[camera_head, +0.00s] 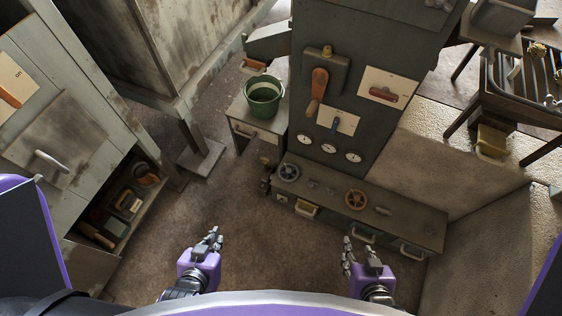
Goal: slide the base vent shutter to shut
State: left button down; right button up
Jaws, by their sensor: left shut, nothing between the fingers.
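The machine's low base (330,190) is in the middle right of the head view. Its front face has several small openings or fittings, among them a yellowish one (306,208), a dark one with a pale bar (362,234) and a pale handle (411,251). I cannot tell which of them is the vent shutter, or how far it is slid. My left gripper (215,237) is shut and empty over the floor, to the left of the base. My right gripper (358,245) is just in front of the base's front face in the picture; its finger gap is unclear.
A grey handwheel (289,172) and a rust-red handwheel (356,199) stand on the base top. A green bucket (263,101) sits on a side cabinet. A tall cabinet (60,130) with an open shelf is at left. The floor (190,205) between is clear.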

aim_at(282, 199)
jog(key=k+j, duration=0.25)
jog(key=k, duration=0.15)
jog(key=k+j+z, duration=0.15)
jog(key=k, duration=0.25)
jog(key=j, duration=0.1)
